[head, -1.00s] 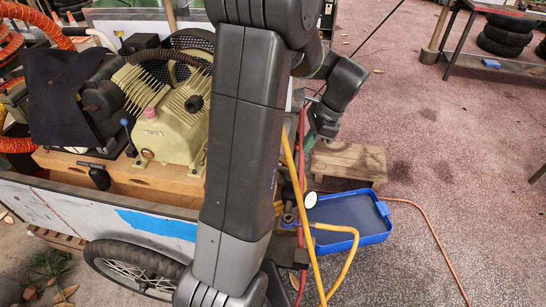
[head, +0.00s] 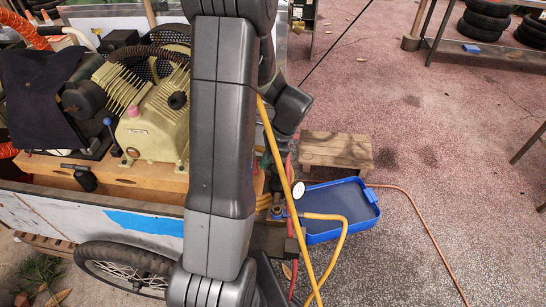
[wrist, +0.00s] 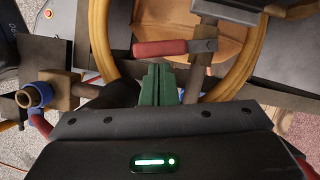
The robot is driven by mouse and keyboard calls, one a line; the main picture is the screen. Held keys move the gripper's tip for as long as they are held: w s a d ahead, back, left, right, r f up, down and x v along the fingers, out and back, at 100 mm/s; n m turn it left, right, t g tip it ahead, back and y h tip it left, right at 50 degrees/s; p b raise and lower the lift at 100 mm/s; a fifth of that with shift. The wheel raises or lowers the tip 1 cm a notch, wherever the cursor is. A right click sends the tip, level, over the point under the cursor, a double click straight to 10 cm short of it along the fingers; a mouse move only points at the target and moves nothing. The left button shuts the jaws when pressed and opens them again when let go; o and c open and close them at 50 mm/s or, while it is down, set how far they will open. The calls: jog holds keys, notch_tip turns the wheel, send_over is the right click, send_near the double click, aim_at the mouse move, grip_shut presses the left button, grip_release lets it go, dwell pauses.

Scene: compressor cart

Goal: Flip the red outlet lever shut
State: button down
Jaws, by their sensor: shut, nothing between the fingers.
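A lever with a red grip (wrist: 160,48) and a grey metal end lies roughly level across the upper middle of the wrist view. Its grey end meets a dark metal valve part (wrist: 199,70) at its right. My gripper (wrist: 157,70) shows as two green fingers, shut together with nothing between them. In the picture the fingertips lie just below the red grip; I cannot tell whether they touch it.
A yellow hose (wrist: 103,40) loops around the lever area. A brass fitting with a blue ring (wrist: 34,95) sits at left. In the head view, a pressure gauge (head: 298,189), blue tray (head: 372,198) and wooden stool (head: 335,148) stand right of the compressor (head: 158,125). Open floor lies farther right.

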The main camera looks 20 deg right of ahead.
jog(key=shift+a, duration=0.1)
jog(key=shift+a+m+t+p, duration=0.4)
jog(key=shift+a+m+p, duration=0.15)
jog(key=shift+a+m, duration=0.5)
jog(key=shift+d, duration=0.25)
